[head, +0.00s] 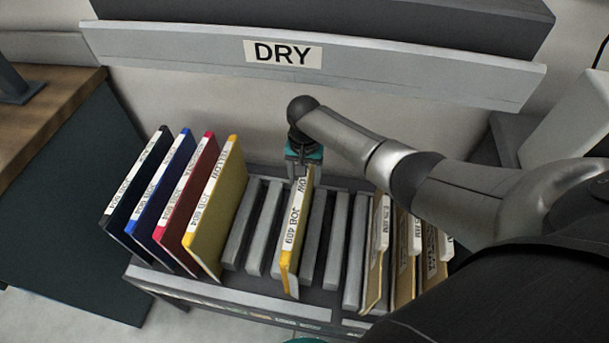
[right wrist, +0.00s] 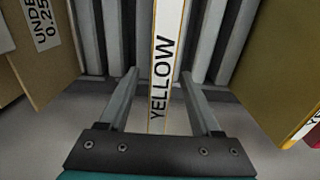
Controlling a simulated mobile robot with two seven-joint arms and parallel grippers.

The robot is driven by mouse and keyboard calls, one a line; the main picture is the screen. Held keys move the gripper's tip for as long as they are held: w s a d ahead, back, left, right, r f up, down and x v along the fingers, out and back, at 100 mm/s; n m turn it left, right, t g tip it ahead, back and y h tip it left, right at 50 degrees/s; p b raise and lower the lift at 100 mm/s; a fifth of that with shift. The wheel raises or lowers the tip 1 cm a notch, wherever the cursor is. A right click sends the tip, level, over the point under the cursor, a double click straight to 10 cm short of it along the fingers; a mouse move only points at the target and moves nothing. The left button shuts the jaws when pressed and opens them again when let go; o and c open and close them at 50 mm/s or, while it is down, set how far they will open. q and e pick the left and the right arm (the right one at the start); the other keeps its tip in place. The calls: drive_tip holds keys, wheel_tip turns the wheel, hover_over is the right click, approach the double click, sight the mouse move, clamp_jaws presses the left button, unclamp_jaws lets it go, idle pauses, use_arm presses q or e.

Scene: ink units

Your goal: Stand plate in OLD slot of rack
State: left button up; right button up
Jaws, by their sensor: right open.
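A thin plate with a yellow edge and a white label reading "JOB 409" (head: 292,232) stands upright in a middle slot of the grey rack (head: 230,297). In the right wrist view its edge label reads "YELLOW" (right wrist: 167,60). My right gripper (head: 303,168) is at the far upper end of this plate. In the right wrist view my right gripper (right wrist: 160,88) is open, one finger on each side of the plate's edge, with gaps showing. I cannot read which slot is OLD; the small labels on the rack's front are illegible. My left gripper is not in view.
Black, blue, red and yellow plates (head: 215,205) stand at the rack's left. Several tan folders (head: 375,255) stand at its right. Empty slots between grey dividers (head: 334,240) flank the middle plate. A grey shelf edge marked DRY (head: 283,53) spans above and behind.

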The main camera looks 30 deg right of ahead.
wheel_tip(320, 180, up, 11)
drive_tip(key=p, duration=0.4)
drive_tip(key=shift+r, duration=0.55)
